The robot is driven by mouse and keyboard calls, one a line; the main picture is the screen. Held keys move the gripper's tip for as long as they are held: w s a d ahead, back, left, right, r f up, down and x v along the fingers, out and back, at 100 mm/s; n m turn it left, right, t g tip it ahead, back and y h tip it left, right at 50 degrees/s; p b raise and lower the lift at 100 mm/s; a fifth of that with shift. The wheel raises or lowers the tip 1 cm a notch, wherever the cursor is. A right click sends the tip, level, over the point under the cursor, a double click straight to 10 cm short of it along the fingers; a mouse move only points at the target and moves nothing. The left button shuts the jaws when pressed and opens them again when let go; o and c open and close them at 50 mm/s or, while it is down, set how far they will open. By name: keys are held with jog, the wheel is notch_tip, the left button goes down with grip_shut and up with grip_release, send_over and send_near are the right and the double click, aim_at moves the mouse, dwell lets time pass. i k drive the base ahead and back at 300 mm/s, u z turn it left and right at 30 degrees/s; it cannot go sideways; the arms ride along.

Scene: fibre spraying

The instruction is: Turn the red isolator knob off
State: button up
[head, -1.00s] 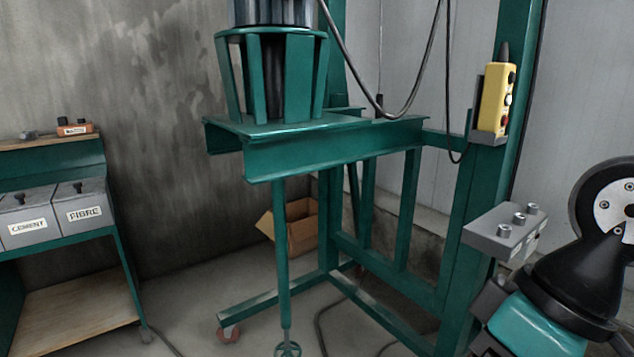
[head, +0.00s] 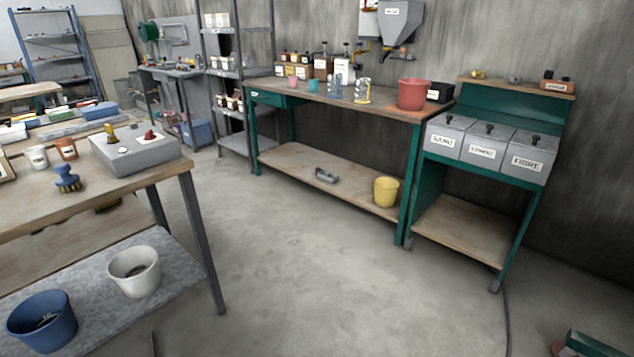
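A small red knob (head: 150,134) stands on a white plate on top of a grey box (head: 140,157), on the wooden table at the left in the head view. It looks like a turn knob, but its setting is too small to tell. A yellow knob (head: 111,132) and a small round gauge or button (head: 123,151) are on the same box, to its left. My gripper is not in view.
The table (head: 90,195) also holds a blue brush (head: 67,179) and cups. Blue (head: 42,322) and white (head: 134,272) buckets stand on its lower shelf. A green workbench (head: 330,97) and labelled bins (head: 490,142) line the wall. The middle floor is clear.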

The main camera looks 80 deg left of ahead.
aim_at(149, 135)
jog(key=k, duration=0.7)
jog(key=u, duration=1.1)
jog(key=i, duration=0.75)
jog(key=u, duration=1.95)
jog(key=i, duration=0.5)
jog(key=z, duration=0.25)
